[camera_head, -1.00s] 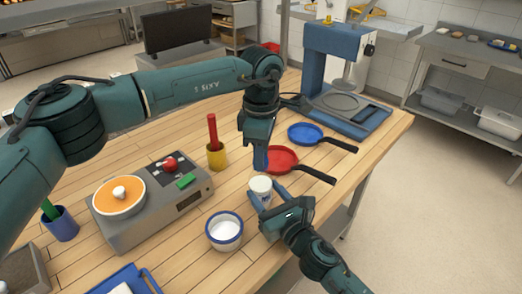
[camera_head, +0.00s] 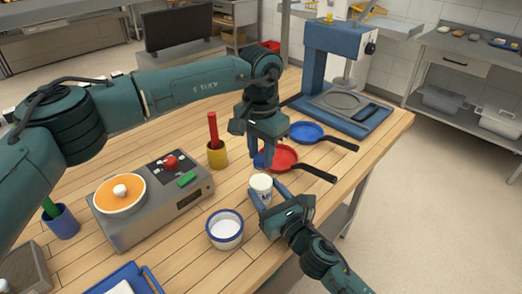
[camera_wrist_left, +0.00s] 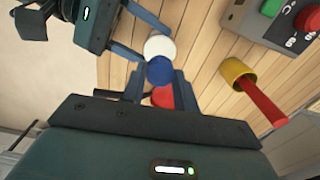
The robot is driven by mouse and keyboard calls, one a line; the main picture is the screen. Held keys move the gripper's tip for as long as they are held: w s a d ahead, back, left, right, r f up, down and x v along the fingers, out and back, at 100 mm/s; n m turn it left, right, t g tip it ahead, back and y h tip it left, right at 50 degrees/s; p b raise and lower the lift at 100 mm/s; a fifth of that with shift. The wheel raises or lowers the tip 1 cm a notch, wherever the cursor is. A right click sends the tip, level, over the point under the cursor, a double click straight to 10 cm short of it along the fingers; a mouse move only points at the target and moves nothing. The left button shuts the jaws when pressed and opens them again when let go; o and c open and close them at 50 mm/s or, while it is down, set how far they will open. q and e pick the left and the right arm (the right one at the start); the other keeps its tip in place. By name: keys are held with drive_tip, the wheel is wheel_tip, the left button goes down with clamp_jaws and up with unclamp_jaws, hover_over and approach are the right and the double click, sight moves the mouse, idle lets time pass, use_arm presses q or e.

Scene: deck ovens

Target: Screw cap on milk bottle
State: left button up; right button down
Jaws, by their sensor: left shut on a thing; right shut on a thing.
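The white milk bottle (camera_head: 262,189) stands upright at the right side of the table. My right gripper (camera_head: 266,196) is shut on it from the near side. The blue cap (camera_head: 260,161) is between the fingertips of my left gripper (camera_head: 263,160), which is shut on it above and slightly behind the bottle. In the left wrist view the blue cap (camera_wrist_left: 160,70) shows as a round disc and overlaps the edge of the white bottle (camera_wrist_left: 159,46). In the head view the cap looks apart from the bottle top.
A red pan (camera_head: 283,157) lies just behind the bottle, and a blue pan (camera_head: 306,134) lies farther back. A blue-rimmed bowl (camera_head: 225,230) is at front left. A yellow cup (camera_head: 217,155) with a red stick and a grey appliance (camera_head: 150,215) stand left.

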use_arm(q)
drive_tip(key=shift+m, duration=0.7)
drive_tip(key=o, duration=0.9)
drive_tip(key=shift+r, duration=2.25)
drive_tip(key=shift+c, duration=0.2)
